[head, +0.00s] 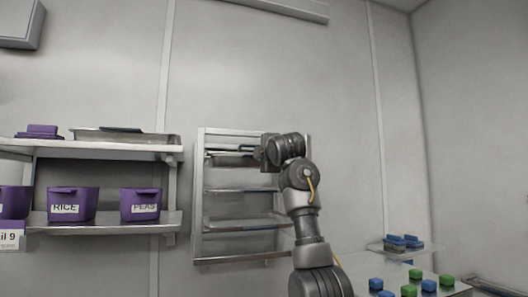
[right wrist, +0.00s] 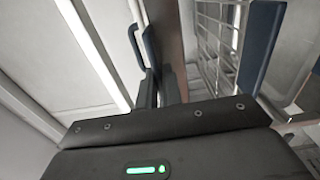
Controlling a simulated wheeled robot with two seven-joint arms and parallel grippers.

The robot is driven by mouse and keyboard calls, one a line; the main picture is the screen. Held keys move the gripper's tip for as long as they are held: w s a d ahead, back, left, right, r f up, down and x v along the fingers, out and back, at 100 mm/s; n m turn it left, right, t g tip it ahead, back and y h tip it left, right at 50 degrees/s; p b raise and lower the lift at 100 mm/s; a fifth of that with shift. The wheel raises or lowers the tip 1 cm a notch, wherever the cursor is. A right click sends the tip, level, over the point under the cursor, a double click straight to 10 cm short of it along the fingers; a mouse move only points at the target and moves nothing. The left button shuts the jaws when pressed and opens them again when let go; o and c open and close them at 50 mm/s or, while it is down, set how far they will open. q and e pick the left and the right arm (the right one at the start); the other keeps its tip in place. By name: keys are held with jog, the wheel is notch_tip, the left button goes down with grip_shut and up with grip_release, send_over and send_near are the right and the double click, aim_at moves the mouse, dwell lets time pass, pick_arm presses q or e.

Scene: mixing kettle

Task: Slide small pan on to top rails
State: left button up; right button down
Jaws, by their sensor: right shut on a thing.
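A wall rack (head: 200,215) with several levels stands in the middle of the head view. The small pan (head: 228,160) is at its top level, a shallow metal pan partly hidden by my right arm. My right gripper (head: 262,153) is at the right side of that level. In the right wrist view, its dark fingers (right wrist: 158,88) are shut on a thin edge, apparently the pan's, beside a dark blue handle (right wrist: 143,45). How far the pan sits on the top rails is hidden. My left gripper is not in view.
A shelf (head: 110,150) at left holds a metal pan with a lid and, below, purple bins (head: 72,205) labelled RICE and PEAS. Lower rack levels hold metal trays (head: 245,224). Blue and green blocks (head: 409,290) lie on a surface at lower right.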

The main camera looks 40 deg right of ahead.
jog(key=shift+w+r, duration=0.1)
jog(key=shift+r, duration=0.1)
jog(key=shift+w+d+f, duration=0.1)
jog(key=shift+w+f, duration=0.1)
jog(key=shift+w, duration=0.05)
dwell(0.7)
jog(key=c, duration=1.7)
grip_release()
jog(key=shift+o, duration=1.1)
jog(key=shift+s, duration=0.2)
jog(key=shift+o, duration=0.7)
jog(key=shift+w+f, duration=0.15)
jog(key=shift+f, duration=0.15)
jog(key=o, duration=0.3)
jog(key=shift+w, duration=0.1)
jog(key=shift+s+r, duration=0.1)
jog(key=shift+s, duration=0.1)
